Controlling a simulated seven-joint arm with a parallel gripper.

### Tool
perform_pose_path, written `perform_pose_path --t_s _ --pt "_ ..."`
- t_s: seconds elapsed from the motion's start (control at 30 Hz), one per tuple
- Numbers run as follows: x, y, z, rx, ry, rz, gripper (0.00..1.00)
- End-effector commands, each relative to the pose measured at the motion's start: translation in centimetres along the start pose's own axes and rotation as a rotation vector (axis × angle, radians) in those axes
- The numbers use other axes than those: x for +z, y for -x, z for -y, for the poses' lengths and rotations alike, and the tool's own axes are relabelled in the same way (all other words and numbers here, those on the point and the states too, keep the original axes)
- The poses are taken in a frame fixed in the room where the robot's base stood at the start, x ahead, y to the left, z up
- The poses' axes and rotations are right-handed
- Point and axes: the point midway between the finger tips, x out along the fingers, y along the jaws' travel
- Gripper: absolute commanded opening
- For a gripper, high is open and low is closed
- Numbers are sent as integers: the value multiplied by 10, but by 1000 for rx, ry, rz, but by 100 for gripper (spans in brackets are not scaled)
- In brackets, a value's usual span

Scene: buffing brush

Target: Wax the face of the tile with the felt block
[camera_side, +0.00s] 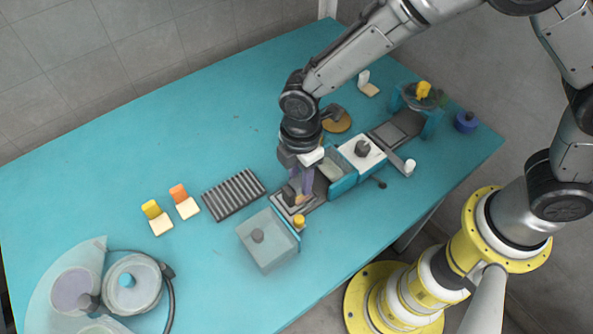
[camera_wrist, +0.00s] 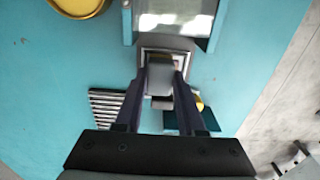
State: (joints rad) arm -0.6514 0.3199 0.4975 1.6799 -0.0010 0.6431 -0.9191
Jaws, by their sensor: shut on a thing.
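My gripper (camera_side: 304,188) is low over a grey framed plate on the table in the side view. In the wrist view its two dark fingers (camera_wrist: 162,82) are shut on a grey block, which I take to be the felt block (camera_wrist: 160,72). A pale-edged square plate (camera_wrist: 168,44), apparently the tile in its holder, lies under the block. The fingers and block hide much of it, and I cannot tell whether the block touches its face.
A translucent box with a knob (camera_side: 267,243) stands close in front. A white-lidded blue box (camera_side: 361,158) is to the right. A ribbed dark rack (camera_side: 234,194), a yellow-topped block (camera_side: 155,217) and an orange-topped block (camera_side: 183,202) lie left. The back-left table is clear.

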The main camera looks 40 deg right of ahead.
Motion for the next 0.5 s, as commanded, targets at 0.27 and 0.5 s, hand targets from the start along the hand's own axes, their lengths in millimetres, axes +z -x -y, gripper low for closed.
perform_pose_path --t_s 0.27,0.5 --pt "0 0 27 -3 1 2 0" --pt "0 22 35 3 -1 -3 0"
